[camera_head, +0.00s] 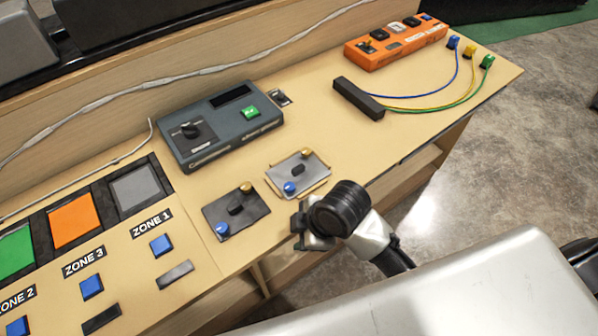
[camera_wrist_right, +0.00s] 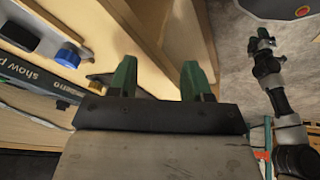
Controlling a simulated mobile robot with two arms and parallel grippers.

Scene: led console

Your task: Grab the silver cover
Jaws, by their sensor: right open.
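The silver cover (camera_head: 300,176) is a flat silver plate on the desk, with a brass knob at its back right, a blue knob at its front left and a dark slot in the middle. My right gripper (camera_head: 305,224) is at the desk's front edge, in front of and apart from the cover, partly hidden behind its own wrist. In the right wrist view its green-tipped fingers (camera_wrist_right: 157,80) are spread with nothing between them. What looks like my left arm and gripper (camera_wrist_right: 262,45) shows at the right there, too small to read its jaws.
A darker plate (camera_head: 236,211) with similar knobs lies to the left of the silver cover. Behind are a grey box (camera_head: 215,128) with a green button and an orange strip (camera_head: 396,42). A black block (camera_head: 358,98) has coloured wires. Desk right of the cover is clear.

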